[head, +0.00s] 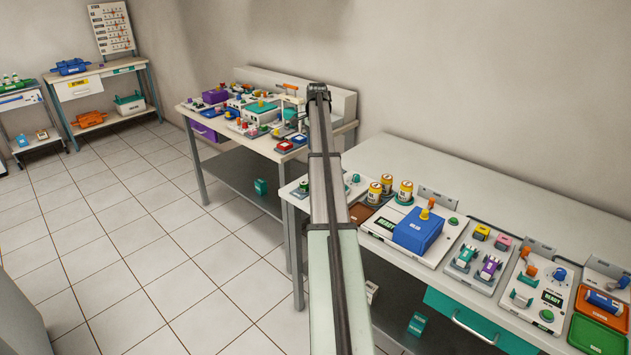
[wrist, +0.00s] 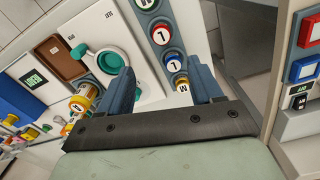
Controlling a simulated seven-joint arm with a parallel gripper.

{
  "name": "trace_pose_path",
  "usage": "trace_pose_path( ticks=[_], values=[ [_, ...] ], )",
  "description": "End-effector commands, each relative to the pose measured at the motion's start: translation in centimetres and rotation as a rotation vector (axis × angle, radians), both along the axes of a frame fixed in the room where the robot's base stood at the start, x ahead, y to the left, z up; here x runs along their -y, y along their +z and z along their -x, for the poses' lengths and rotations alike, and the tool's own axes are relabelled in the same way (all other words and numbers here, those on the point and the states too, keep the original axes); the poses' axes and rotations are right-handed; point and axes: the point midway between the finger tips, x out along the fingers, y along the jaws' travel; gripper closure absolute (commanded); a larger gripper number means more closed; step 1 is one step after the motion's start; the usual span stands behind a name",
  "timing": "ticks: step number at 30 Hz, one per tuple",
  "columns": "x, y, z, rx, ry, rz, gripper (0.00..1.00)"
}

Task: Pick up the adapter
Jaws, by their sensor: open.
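I cannot tell for certain which object is the adapter. In the wrist view, my gripper (wrist: 160,65) is open, its two blue-grey fingers spread with nothing held between them. In the head view my arm hides part of the near bench's left end.
Yellow-labelled cans (head: 405,191), one also beside the left finger in the wrist view (wrist: 82,99), and a blue box (head: 418,230) stand on the near bench (head: 480,185). A crowded second bench (head: 349,128) stands behind. Red and blue square buttons (wrist: 308,30) show at the right in the wrist view.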

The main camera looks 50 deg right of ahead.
Motion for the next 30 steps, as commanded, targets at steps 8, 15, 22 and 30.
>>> trace_pose_path(
  ticks=[8, 15, 22, 30],
  values=[
    [-0.1, -4.9, 0.0, -0.002, 0.002, -0.001, 0.35],
    [-0.1, -6.9, -0.1, 0.0, 0.002, 0.0, 0.35],
    [0.0, -8.6, -0.2, -0.001, 0.003, -0.001, 0.35],
    [0.0, -11.8, -0.3, 0.0, 0.003, 0.0, 0.35]
  ],
)
